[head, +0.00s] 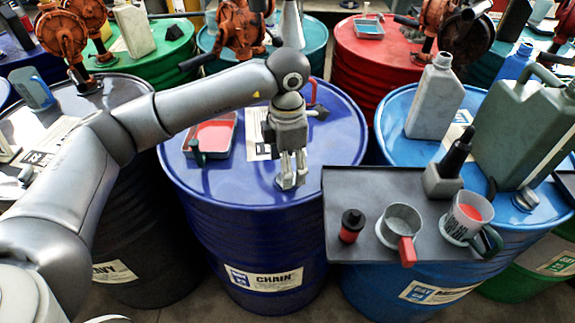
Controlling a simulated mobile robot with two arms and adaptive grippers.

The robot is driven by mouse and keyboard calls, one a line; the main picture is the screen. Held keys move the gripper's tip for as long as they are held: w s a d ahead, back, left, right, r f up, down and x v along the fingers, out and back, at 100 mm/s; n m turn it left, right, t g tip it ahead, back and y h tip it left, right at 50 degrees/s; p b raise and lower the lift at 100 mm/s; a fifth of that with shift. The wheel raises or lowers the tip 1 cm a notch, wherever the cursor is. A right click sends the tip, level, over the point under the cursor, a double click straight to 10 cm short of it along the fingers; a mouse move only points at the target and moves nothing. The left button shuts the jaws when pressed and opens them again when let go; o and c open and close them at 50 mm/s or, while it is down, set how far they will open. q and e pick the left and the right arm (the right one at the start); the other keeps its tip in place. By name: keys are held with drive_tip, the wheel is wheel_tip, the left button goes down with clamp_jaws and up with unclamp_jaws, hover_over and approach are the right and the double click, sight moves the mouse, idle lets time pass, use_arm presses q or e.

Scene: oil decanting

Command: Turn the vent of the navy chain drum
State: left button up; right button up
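The navy chain drum (262,240) stands in the middle of the head view, with a white label reading "CHAIN" on its side. My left arm comes in from the left and reaches over its lid. My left gripper (292,174) points down at the right part of the lid. Its fingertips are at a small grey metal fitting (289,185), which looks like the vent and is partly hidden by the fingers. The fingers stand close together; I cannot tell whether they grip the fitting. My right gripper is not in view.
On the navy lid are a red-filled tray (212,135) and a paper sheet (259,147). To the right, a grey shelf (350,190) holds a dark bottle, a metal cup with a red handle and a measuring jug. A grey canister (435,100) and a large jerrycan (520,125) stand on the blue drum.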

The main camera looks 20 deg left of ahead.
use_arm(q)
wheel_tip(320, 180, up, 11)
idle(0.3)
idle(0.5)
